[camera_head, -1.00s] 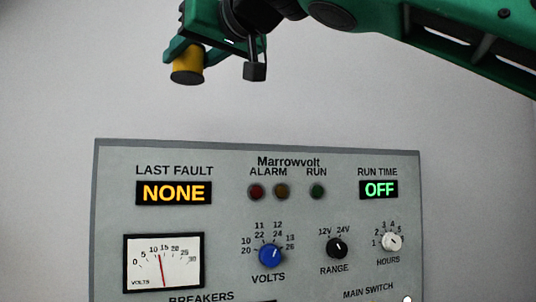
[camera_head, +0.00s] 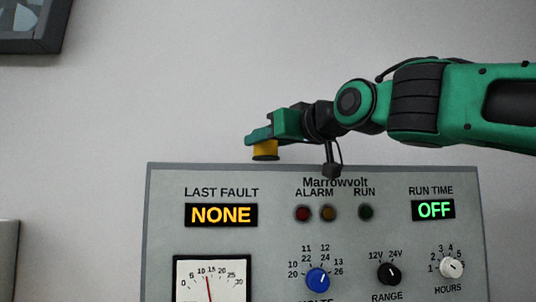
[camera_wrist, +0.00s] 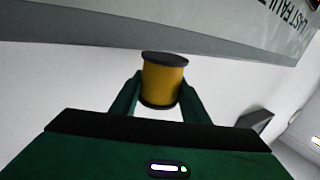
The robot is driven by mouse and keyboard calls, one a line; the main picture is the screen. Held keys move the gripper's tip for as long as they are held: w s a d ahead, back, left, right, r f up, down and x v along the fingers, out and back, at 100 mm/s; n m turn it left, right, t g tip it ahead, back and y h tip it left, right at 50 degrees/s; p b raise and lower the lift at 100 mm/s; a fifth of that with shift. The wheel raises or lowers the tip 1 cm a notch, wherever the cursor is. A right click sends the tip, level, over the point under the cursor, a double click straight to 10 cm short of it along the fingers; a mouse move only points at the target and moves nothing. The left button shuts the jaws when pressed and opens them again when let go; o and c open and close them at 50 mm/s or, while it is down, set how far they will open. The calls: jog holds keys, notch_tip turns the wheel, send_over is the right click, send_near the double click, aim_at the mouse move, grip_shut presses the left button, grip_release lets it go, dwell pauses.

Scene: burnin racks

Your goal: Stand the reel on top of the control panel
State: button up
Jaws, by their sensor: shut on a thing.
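The reel, yellow with dark end discs, (camera_head: 265,151) is held in my gripper (camera_head: 262,140) just above the top edge of the control panel, left of its middle. The grey control panel (camera_head: 320,232) faces the head camera, with its displays, lamps and knobs. In the wrist view the reel (camera_wrist: 163,82) sits upright between both green fingers of my gripper (camera_wrist: 162,95), which are shut on it. The panel (camera_wrist: 215,42) crosses the top of that view. Whether the reel's lower disc touches the panel top cannot be told.
A dark-framed picture (camera_head: 50,38) hangs on the wall at upper left. A grey box-like thing (camera_head: 8,260) stands at the left edge. Plain wall lies behind.

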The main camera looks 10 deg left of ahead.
jog(key=shift+f, duration=0.85)
jog(key=o, duration=1.4)
jog(key=shift+s+d, duration=0.25)
jog(key=shift+d, duration=0.05)
jog(key=v, duration=1.1)
jog(key=shift+s, duration=0.1)
